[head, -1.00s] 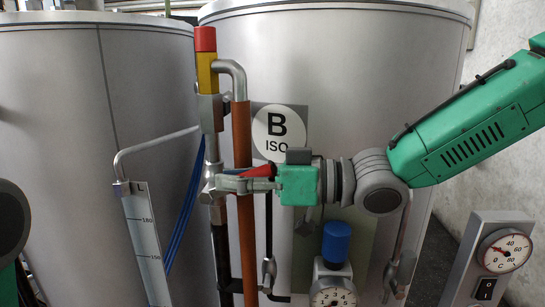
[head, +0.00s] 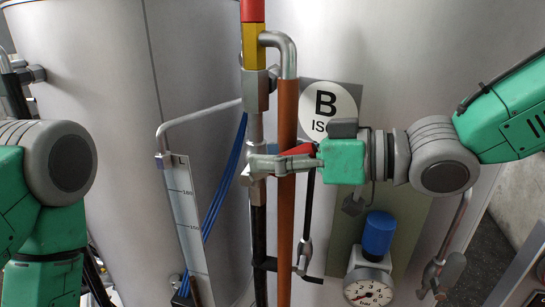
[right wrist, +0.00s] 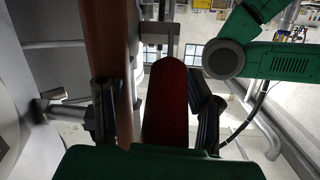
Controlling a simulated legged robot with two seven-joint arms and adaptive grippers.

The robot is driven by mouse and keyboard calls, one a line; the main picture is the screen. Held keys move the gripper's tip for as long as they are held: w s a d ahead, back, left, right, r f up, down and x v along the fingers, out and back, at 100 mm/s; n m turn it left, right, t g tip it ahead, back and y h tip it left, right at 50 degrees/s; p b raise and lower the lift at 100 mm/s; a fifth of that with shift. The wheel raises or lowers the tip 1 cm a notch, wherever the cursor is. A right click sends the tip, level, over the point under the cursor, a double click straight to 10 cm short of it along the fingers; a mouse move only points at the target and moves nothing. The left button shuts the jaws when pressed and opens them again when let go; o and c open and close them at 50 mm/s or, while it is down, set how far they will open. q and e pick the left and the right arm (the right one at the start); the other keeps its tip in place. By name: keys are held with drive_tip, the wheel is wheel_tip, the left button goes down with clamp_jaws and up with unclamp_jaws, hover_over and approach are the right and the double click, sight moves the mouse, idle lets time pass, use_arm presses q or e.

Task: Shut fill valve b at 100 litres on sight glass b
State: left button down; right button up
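The red lever handle (head: 298,149) of a valve sits on the pipework in front of the tank marked B (head: 325,104). My right gripper (head: 272,163) is at this handle. In the right wrist view the red handle (right wrist: 167,105) lies between the two spread fingers (right wrist: 155,112), with a gap at the left finger; contact at the right finger is unclear. My left gripper is out of view.
A brown vertical pipe (head: 286,225) runs close behind the right fingers. Blue hoses (head: 222,180) pass beside the sight glass. A gauge (head: 368,290) with a blue cap (head: 378,234) stands below my right wrist. My left arm (head: 50,165) is at the left edge.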

drive_tip(key=shift+s, duration=0.1)
drive_tip(key=shift+s+d, duration=0.2)
drive_tip(key=shift+d, duration=0.35)
drive_tip(key=v, duration=1.1)
drive_tip(key=shift+w, duration=0.2)
drive_tip(key=shift+a, duration=0.15)
drive_tip(key=shift+d, duration=0.3)
drive_tip(key=shift+a, duration=0.1)
